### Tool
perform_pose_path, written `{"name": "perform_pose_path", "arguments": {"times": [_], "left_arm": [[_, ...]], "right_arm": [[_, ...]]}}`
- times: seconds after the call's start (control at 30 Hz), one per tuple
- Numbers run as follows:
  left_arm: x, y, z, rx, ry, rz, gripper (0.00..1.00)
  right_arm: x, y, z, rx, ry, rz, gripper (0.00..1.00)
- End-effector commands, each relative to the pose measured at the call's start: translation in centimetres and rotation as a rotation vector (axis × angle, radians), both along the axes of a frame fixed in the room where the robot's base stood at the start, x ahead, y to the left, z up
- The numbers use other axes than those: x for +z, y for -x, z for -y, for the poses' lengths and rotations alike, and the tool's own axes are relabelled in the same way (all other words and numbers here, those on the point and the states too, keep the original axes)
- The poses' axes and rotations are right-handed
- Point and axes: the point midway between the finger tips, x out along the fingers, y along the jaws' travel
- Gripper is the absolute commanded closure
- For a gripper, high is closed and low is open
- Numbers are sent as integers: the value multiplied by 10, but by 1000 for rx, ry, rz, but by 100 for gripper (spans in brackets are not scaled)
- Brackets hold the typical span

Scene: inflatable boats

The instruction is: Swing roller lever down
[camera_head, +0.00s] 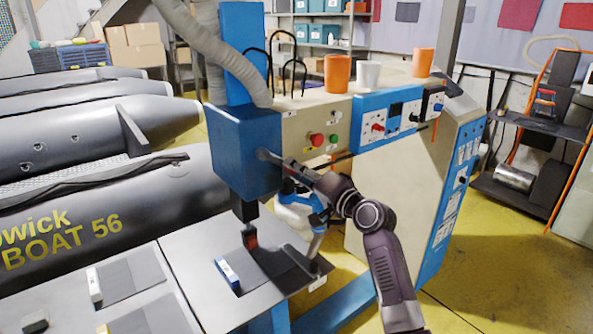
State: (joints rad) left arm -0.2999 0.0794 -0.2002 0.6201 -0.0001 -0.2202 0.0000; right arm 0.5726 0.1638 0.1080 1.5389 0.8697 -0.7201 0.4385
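The blue press head (243,155) stands at the middle of the view, above the grey worktable, with a dark tool below it. A slim dark lever (270,156) sticks out from its right side, sloping slightly down to the right. My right gripper (300,173) comes from the lower right on a dark arm and reaches the lever's outer part. Its fingers overlap the lever, so I cannot tell whether they are closed on it. A small red-and-black roller (250,238) hangs just above the table under the head. My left gripper is out of view.
The grey worktable (185,250) holds dark strips and a small blue-and-white block (228,274). A control cabinet (400,150) with knobs and cups on top stands behind my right arm. Grey inflatable boat tubes (95,205) fill the left.

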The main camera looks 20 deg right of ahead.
Motion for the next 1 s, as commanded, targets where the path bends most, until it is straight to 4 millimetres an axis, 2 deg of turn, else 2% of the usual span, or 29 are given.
{"name": "perform_pose_path", "arguments": {"times": [0.1,0.47,0.57,1.0], "left_arm": [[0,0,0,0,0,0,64],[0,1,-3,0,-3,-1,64],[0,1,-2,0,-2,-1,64],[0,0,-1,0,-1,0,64]], "right_arm": [[0,0,0,0,1,0,61],[1,5,3,-2,2,3,61],[1,16,7,-3,4,4,61],[0,95,35,-2,4,1,61]]}}
